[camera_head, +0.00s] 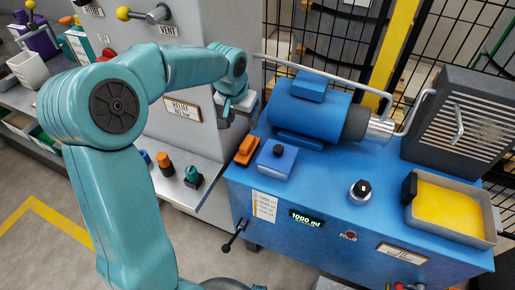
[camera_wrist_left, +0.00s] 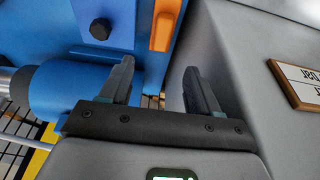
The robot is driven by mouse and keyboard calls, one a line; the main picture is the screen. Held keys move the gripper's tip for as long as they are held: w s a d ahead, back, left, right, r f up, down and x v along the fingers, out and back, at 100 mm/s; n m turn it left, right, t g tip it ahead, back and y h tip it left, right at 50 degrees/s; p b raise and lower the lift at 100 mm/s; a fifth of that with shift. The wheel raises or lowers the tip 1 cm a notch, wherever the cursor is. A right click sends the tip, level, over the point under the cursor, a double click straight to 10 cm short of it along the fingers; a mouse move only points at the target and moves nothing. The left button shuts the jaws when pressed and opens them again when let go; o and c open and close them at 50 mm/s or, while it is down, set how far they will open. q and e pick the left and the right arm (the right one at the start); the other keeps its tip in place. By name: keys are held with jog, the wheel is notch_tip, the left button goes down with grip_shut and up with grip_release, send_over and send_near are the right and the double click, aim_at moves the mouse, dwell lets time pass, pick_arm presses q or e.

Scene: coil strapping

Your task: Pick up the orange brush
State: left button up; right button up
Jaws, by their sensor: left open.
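The orange brush (camera_head: 246,150) lies at the left edge of the blue machine's top, beside a small blue block with a black knob. It also shows in the left wrist view (camera_wrist_left: 166,24), at the top, beyond the fingertips and cut off by the frame. My left gripper (camera_head: 238,107) is behind the brush in the head view, close to the grey cabinet. In the left wrist view its fingers (camera_wrist_left: 160,67) are apart with nothing between them. The brush is apart from the fingers. My right gripper is not in view.
The grey cabinet (camera_head: 190,75) stands close to the left of the gripper. A blue motor (camera_head: 308,107) and the blue block (camera_head: 278,162) are right of the brush. A tray of yellow material (camera_head: 447,236) sits at the right. A black wire fence stands behind.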

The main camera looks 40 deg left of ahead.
aim_at(247, 142)
pick_arm(q)
jog(key=x, duration=0.5)
jog(key=b+x, duration=0.1)
jog(key=x, duration=0.4)
jog(key=shift+s+a+f, duration=0.15)
jog(key=shift+a, duration=0.1)
jog(key=x, duration=0.6)
jog(key=shift+c, duration=0.6)
jog(key=c, duration=0.8)
